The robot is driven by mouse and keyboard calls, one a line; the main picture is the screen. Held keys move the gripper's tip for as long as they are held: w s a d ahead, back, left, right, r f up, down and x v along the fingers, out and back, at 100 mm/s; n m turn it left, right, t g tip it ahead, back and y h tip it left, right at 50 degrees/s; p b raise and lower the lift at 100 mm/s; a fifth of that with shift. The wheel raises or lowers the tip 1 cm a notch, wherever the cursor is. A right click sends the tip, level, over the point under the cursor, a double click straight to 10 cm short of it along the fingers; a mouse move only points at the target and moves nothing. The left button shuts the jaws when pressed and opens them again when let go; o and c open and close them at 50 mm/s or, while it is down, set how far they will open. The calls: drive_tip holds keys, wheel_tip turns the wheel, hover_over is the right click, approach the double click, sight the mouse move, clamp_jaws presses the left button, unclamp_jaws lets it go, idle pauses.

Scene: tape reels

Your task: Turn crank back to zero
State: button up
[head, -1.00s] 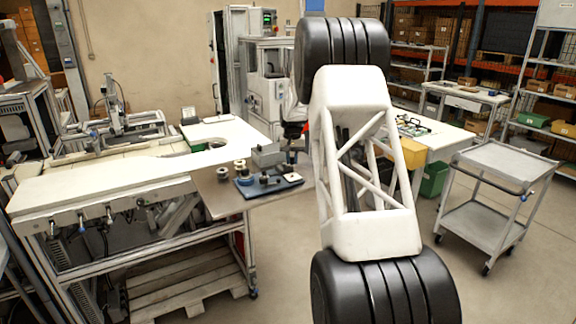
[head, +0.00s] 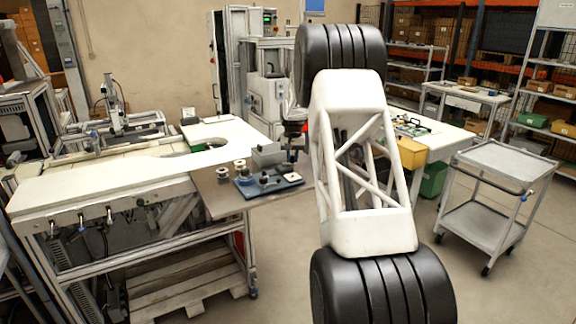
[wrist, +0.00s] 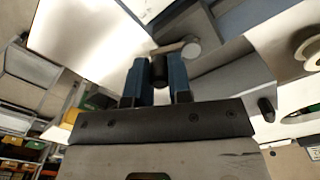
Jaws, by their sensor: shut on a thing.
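In the wrist view my gripper (wrist: 158,60) has its two blue fingers on either side of a black cylindrical knob (wrist: 159,72), and it is shut on it. The knob appears to be the crank's handle. No zero mark can be made out. In the head view a grey box (head: 267,155) stands on the brown bench end (head: 216,200).
A blue tray (head: 292,183) with small dark parts lies in front of the grey box. A white-topped workbench (head: 90,190) extends left. A grey trolley (head: 495,162) stands right, with open floor between.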

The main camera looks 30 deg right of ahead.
drive_tip(key=shift+w, duration=0.6)
drive_tip(key=o, duration=0.8)
drive_tip(key=shift+d, duration=0.1)
drive_tip(key=shift+c, duration=0.2)
drive_tip(key=shift+r, duration=0.15)
wheel_tip(320, 180, up, 7)
idle(0.3)
idle(0.5)
